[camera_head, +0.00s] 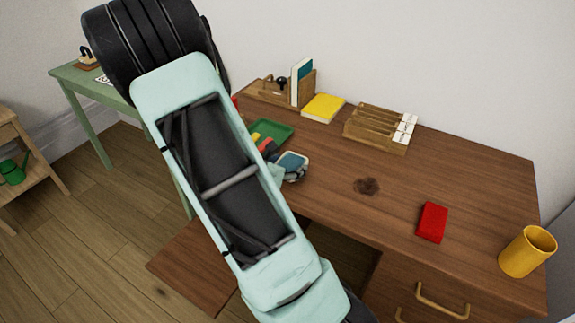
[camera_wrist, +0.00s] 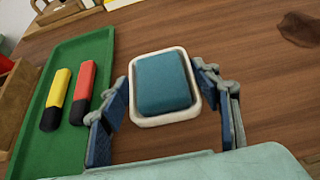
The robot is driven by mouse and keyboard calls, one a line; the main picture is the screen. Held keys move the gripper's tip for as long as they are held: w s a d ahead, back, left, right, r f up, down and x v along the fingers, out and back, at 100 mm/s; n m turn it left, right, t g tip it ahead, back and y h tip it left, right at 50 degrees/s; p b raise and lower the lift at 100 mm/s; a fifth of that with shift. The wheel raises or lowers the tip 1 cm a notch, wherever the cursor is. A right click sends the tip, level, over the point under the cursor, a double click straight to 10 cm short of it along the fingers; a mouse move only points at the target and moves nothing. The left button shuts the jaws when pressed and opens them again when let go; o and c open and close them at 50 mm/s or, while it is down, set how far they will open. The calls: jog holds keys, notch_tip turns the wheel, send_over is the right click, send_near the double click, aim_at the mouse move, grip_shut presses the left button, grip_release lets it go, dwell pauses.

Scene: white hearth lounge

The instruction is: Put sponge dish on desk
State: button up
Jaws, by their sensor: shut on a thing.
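The sponge dish (camera_wrist: 165,119) is a white, round-cornered dish holding a blue sponge (camera_wrist: 163,82). In the wrist view it sits between the two blue-padded fingers of my gripper (camera_wrist: 162,88), which is shut on it. My arm hides part of the gripper and desk.
A green tray (camera_wrist: 27,142) with yellow and red markers lies close left of the dish. A yellow book (camera_head: 323,108) and wooden rack (camera_head: 375,128) stand behind. A dark stain (camera_head: 367,186), red block (camera_head: 432,222) and yellow mug (camera_head: 527,251) are to the right, with bare desk between.

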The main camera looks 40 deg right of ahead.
jog(key=o, duration=1.3)
jog(key=shift+r, duration=0.1)
jog(key=shift+a+r+p, duration=0.1)
jog(key=shift+r+p, duration=0.1)
jog(key=shift+p, duration=0.25)
jog(key=p+v, duration=0.2)
jog(key=v, duration=0.9)
jog(key=shift+s+a, duration=0.15)
jog(key=shift+a, duration=0.25)
